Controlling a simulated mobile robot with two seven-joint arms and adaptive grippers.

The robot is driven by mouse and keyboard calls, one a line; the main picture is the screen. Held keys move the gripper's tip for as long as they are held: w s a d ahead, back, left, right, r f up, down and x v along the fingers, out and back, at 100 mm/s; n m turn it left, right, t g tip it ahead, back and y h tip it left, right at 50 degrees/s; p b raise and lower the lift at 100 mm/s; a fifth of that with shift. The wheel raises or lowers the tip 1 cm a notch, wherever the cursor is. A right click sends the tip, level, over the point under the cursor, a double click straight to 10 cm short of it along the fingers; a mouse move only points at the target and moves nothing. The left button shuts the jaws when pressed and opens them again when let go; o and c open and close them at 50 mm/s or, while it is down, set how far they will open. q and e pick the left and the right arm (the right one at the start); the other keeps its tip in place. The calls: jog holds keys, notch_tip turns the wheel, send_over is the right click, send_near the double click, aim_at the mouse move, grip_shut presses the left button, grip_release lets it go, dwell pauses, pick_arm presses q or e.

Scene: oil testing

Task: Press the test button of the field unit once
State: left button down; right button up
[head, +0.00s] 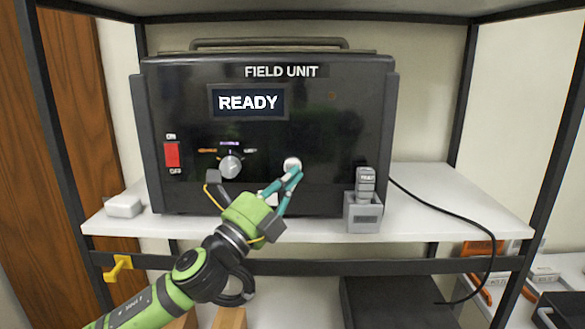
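The field unit (350,130) is a black box standing on a white shelf, with its lit screen (248,103) reading READY. A round, pale button (292,163) sits on the lower middle of its front panel. My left gripper (295,173) reaches up from the lower left. Its teal fingers come together at the tips, with nothing seen between them. The tips are at the lower edge of the button; I cannot tell whether they touch it. The gripper hides part of the panel below the button, including any label there. My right gripper is not in view.
A red ON/OFF switch (172,155) and a grey knob (231,167) are left of the button. A grey handheld device sits in a holder (363,213) at the unit's lower right. A white block (124,206) and a black cable (450,217) are on the shelf (430,200).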

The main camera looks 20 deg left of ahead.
pick_arm(q)
jog(key=shift+w, duration=0.15)
dwell(0.7)
jog(key=shift+w+a, duration=0.1)
jog(key=shift+w, duration=0.2)
jog(key=shift+w+a, duration=0.15)
jog(key=shift+w, duration=0.25)
dwell(0.6)
jog(key=shift+s, duration=0.1)
jog(key=shift+s+d, duration=0.25)
jog(key=shift+s, duration=0.5)
jog(key=s, duration=0.2)
jog(key=s+d, duration=0.1)
jog(key=s, duration=0.1)
jog(key=shift+s+d+p, duration=0.2)
jog(key=shift+s+p, duration=0.2)
dwell(0.7)
